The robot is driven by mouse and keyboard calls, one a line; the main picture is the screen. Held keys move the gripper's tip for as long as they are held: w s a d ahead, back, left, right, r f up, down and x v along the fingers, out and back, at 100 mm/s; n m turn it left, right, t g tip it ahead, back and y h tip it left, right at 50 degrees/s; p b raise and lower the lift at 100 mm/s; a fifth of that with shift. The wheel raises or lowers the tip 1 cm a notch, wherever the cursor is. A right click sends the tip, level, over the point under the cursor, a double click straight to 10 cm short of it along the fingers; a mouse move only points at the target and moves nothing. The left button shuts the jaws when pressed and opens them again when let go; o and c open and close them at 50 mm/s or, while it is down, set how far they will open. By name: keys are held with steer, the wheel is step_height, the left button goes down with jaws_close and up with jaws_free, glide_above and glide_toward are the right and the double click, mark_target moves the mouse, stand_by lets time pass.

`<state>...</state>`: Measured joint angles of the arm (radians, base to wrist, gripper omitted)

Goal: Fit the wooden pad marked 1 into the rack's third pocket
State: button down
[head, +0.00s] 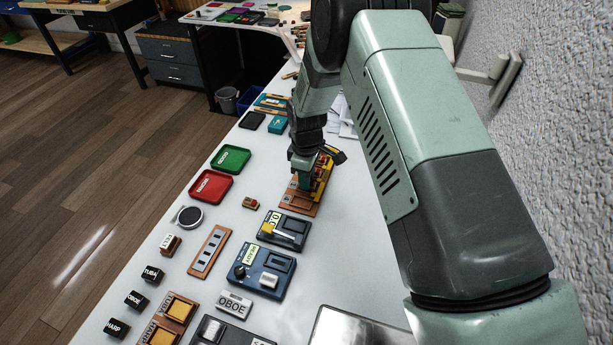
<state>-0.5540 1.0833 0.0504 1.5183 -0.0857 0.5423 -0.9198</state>
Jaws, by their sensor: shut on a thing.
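My gripper (303,172) points down over a wooden base (300,205) at the centre of the bench, in the head view. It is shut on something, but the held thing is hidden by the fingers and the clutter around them. A yellow and red part (323,174) stands on the base right beside the fingers. I cannot make out a pad marked 1, nor tell whether it is what I hold. A wooden strip with several dark slots (208,251) lies to the left and nearer. I cannot tell which piece is the rack.
A small wooden block with red (250,203) lies left of the gripper, near a red tray (211,187) and a green tray (231,159). Blue panels (262,269) and black labelled blocks (135,299) stand nearer. A textured wall (560,130) rises at the right.

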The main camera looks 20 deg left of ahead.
steer(key=shift+f, duration=0.4)
stand_by(1.1)
steer(key=c, duration=0.9)
jaws_free()
steer(key=shift+r, duration=0.1)
steer(key=shift+r, duration=3.45)
